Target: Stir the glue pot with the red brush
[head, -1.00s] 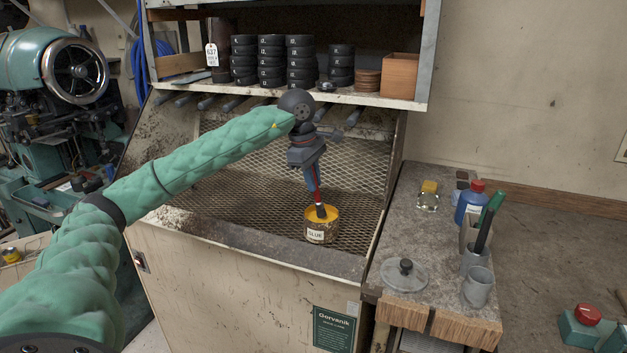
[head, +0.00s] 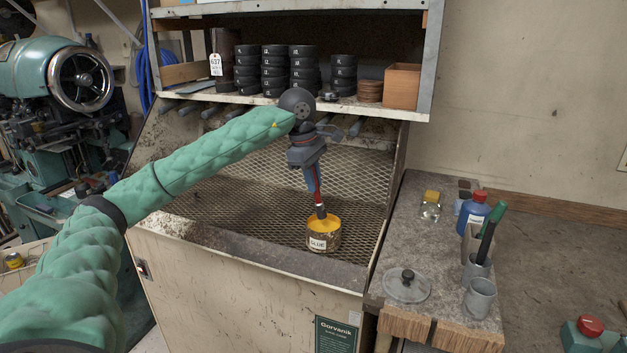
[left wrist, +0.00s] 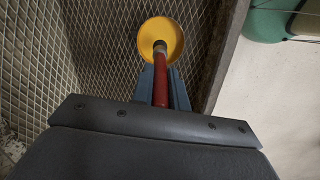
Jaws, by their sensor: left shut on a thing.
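The glue pot (head: 323,242) stands upright on the metal mesh, with yellow glue at its open top and a "GLUE" label. My left gripper (head: 315,188) is above it, pointing down, shut on the red brush (head: 319,199). The brush is nearly upright and its lower end is at the glue; its tip is hidden in or behind the glue surface. In the left wrist view the red handle (left wrist: 160,85) runs between the fingers (left wrist: 161,88) to the yellow glue (left wrist: 160,38). My right gripper is out of view.
A shelf (head: 290,104) with stacked black discs hangs above the mesh. The mesh around the pot is clear.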

